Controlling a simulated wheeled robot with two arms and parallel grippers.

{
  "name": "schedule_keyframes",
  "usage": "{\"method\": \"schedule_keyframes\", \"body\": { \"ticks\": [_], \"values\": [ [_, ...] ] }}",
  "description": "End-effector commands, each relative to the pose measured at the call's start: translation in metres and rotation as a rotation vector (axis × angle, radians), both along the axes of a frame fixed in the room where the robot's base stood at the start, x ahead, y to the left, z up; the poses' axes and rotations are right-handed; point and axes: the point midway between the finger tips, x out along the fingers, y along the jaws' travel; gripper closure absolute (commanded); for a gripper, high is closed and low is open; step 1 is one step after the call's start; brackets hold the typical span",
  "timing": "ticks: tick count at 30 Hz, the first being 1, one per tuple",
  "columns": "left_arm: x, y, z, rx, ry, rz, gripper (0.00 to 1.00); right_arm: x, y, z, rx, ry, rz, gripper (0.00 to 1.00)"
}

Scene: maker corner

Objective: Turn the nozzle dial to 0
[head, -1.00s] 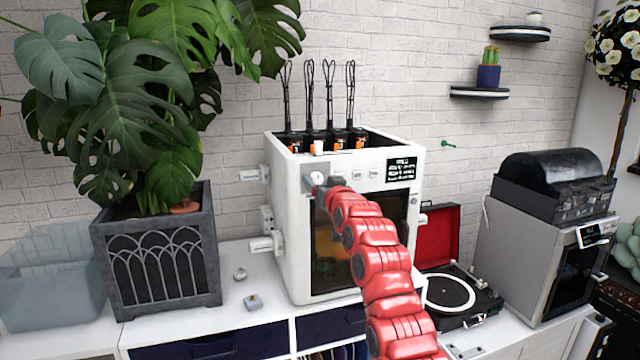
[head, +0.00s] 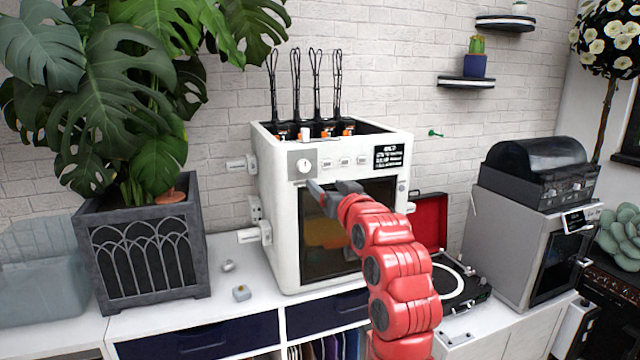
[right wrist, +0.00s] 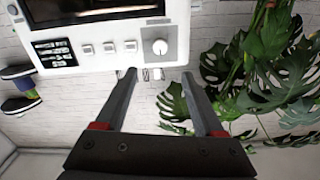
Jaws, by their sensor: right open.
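The nozzle dial (head: 304,165) is a round white knob on a grey square plate at the upper left of the white printer's (head: 286,225) front. It also shows in the right wrist view (right wrist: 160,47), where the picture is upside down. Its markings are too small to read. My right gripper (head: 328,187) is open and empty, just below the dial and apart from it. In the right wrist view its two dark fingers (right wrist: 159,73) are spread, with the dial ahead between and beyond their tips. My left gripper is not in view.
Small buttons (head: 344,161) and a black label (head: 389,157) sit right of the dial. A potted monstera (head: 140,260) stands left of the printer, a red record player (head: 428,222) right. Two small items (head: 241,293) lie on the white cabinet top.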

Motion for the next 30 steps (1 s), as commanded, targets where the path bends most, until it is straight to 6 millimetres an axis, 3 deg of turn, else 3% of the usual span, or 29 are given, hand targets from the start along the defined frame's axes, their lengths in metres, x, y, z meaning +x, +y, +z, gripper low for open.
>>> {"method": "schedule_keyframes", "body": {
  "ticks": [6, 12, 23, 26, 30],
  "values": [
    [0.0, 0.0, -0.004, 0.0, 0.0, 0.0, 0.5, -0.026, -0.009, -0.003, 0.0, 0.003, -0.001, 0.29],
    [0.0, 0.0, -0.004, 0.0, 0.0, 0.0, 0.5, -0.035, -0.012, -0.001, 0.0, 0.0, 0.0, 0.29],
    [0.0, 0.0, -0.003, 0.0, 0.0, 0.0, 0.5, -0.033, -0.013, -0.003, 0.005, -0.007, -0.006, 0.29],
    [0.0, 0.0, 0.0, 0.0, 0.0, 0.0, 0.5, -0.024, -0.022, -0.011, 0.03, -0.048, -0.033, 0.29],
    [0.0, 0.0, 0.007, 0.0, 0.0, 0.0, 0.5, -0.01, -0.047, -0.035, 0.086, -0.177, -0.113, 0.29]
  ]
}}
